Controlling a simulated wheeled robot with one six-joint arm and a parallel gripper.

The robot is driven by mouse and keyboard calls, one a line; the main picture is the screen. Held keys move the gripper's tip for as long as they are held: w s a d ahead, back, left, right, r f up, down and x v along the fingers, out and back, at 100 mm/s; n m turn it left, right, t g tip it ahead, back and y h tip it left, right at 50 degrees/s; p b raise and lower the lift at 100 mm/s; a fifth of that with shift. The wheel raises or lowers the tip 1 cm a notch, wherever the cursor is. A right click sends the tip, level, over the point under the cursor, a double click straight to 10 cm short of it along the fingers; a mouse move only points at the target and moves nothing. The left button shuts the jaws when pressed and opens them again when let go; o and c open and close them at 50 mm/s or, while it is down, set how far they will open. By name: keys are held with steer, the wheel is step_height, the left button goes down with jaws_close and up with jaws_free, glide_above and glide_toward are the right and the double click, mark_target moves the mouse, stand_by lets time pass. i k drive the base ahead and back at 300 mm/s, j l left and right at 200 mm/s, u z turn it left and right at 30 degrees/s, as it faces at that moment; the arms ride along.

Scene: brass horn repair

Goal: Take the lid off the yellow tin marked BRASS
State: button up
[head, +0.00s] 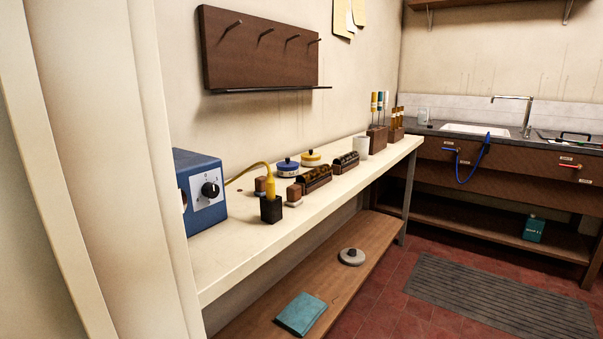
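A small round yellow tin (311,161) stands on the cream bench toward the wall. A dark lid with a knob appears to sit on it. Any lettering on it is too small to read. A similar round blue tin (288,169) with a dark knobbed lid stands just left of it and nearer. My gripper is not in view.
The long bench (235,258) carries a blue control box (202,190), a yellow-handled tool in a black holder (271,208), dark racks (316,180), and a white mug (361,146). A pale wall edge (110,150) blocks the left.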

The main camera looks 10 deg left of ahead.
mark_target(310, 156)
steer(key=i+l+z, duration=0.5)
steer(key=i, duration=0.2)
steer(key=i+l+z, duration=0.1)
steer(key=i+z, duration=0.15)
steer(key=i, duration=0.15)
steer(key=i+u, duration=0.35)
steer(key=i+l+u, duration=0.15)
steer(key=i+u, duration=0.2)
steer(key=i+j+u, duration=0.15)
steer(key=i+u, duration=0.9)
steer(key=k+l+u, duration=0.1)
steer(key=l+u, duration=0.15)
steer(key=l, duration=0.2)
steer(key=k+l+u, duration=0.25)
steer(key=l, duration=0.2)
steer(key=l+u, duration=0.25)
steer(key=l, duration=0.2)
steer(key=k+l+u, duration=0.25)
steer(key=l, duration=0.1)
